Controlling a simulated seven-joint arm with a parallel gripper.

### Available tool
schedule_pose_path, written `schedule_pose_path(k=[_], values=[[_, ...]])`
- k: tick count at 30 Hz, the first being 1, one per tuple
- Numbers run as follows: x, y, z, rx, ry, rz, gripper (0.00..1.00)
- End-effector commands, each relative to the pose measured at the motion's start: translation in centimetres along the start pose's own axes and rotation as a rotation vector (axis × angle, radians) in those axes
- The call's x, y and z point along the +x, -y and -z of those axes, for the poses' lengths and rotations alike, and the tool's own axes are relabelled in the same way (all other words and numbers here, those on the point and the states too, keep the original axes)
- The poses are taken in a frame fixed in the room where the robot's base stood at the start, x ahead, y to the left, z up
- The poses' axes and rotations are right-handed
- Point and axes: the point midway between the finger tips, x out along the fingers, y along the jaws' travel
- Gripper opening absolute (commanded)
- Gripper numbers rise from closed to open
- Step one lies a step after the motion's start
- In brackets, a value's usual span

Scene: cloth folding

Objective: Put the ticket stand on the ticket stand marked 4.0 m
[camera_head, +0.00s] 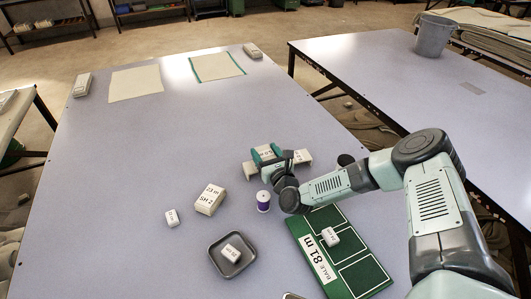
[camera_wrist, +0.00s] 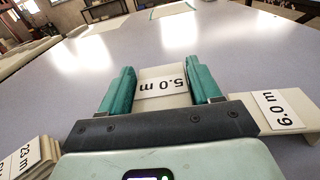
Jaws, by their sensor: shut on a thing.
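My gripper (camera_wrist: 163,90) has its two green fingers on either side of a pale ticket stand (camera_wrist: 164,95) labelled what looks like 5.0 m, and is shut on it. In the head view my gripper (camera_head: 272,157) is over the middle of the near table. Another pale stand (camera_wrist: 276,111), its label reading like 6.0 m, is just right of the right finger; it also shows in the head view (camera_head: 304,157). A pale piece (camera_head: 249,170) shows left of the gripper. I cannot make out a label of 4.0 m, and the gripper hides what is under it.
A pale block (camera_head: 209,200) marked 23 m, SH 2, a small tag block (camera_head: 172,218) and a purple spool (camera_head: 263,201) stand nearby. A grey tray (camera_head: 218,265) and a green board (camera_head: 310,252) marked BALE 81 m each hold a small block.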

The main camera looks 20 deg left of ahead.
Motion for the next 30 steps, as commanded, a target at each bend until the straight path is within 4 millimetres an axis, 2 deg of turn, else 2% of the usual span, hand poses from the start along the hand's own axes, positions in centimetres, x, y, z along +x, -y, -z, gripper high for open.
schedule_pose_path(k=[17,18,22,23,30], values=[[0.0,0.1,1.1,0.000,0.001,0.001,0.29],[0.0,0.1,1.1,0.000,0.000,0.001,0.64],[0.0,0.1,1.1,0.000,0.000,0.000,0.84],[0.0,0.0,1.1,0.000,0.000,0.000,0.89],[0.0,0.0,1.1,0.000,0.000,0.000,0.89]])
